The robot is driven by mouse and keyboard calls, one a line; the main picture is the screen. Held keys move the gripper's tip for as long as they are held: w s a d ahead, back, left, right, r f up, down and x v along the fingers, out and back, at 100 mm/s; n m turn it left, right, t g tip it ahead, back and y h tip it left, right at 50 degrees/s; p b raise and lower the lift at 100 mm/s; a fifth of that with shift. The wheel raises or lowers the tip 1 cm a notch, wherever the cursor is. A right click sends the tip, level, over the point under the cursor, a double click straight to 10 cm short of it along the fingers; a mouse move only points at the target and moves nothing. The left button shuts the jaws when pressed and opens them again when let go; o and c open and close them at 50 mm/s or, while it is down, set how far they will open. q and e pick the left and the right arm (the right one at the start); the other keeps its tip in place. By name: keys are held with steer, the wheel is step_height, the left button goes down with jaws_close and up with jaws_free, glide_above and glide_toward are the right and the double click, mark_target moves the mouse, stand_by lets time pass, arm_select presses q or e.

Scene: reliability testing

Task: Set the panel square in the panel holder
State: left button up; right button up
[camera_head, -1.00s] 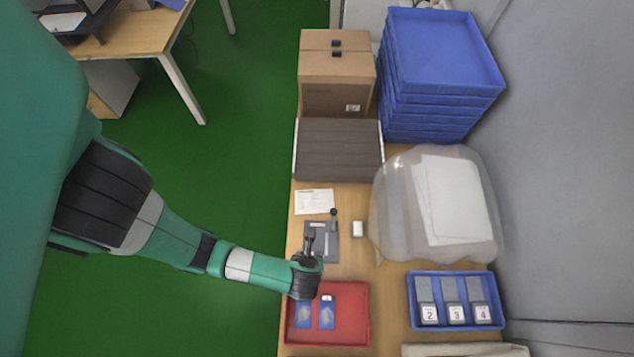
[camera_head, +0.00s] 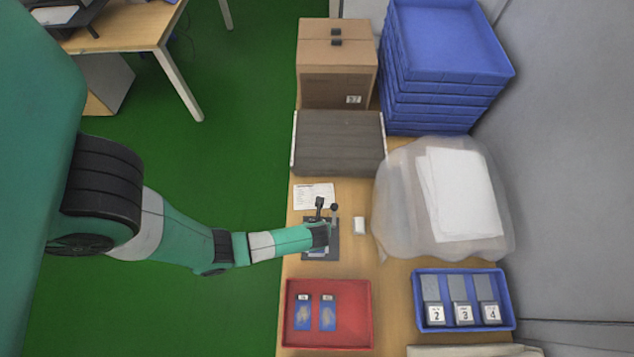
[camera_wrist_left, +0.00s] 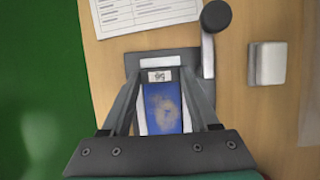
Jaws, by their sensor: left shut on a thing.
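The panel is a blue strip with a pale blotch and a white label at its top end. In the left wrist view, the panel (camera_wrist_left: 163,108) is between the fingers of my left gripper (camera_wrist_left: 160,75), which is shut on it. The panel holder, a dark grey plate (camera_wrist_left: 133,62) with a black-knobbed lever at its right, lies directly beneath. The panel lines up roughly straight with the plate. I cannot tell whether it touches the holder. In the head view, my left gripper (camera_head: 320,206) covers part of the holder (camera_head: 333,252). My right gripper is not in view.
A red tray (camera_head: 357,320) with two blue panels stands in front of the holder. A white block (camera_head: 359,225) lies to the right, and a paper sheet (camera_head: 312,195) lies behind. A blue tray (camera_head: 420,274) holds numbered grey slots. A translucent bag (camera_head: 400,215) stands at the right.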

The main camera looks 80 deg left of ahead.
arm_select(q)
steer(key=shift+r, duration=0.1)
steer(key=o, duration=1.1)
steer(key=shift+c, duration=0.2)
steer(key=shift+r, duration=0.2)
steer(key=w+p+v, duration=0.1)
steer(key=p+v, duration=0.3)
steer(key=v, duration=0.7)
steer(key=shift+s+d+r+p, duration=0.25)
steer(key=shift+s+d+p, duration=0.05)
steer(key=shift+s, duration=0.2)
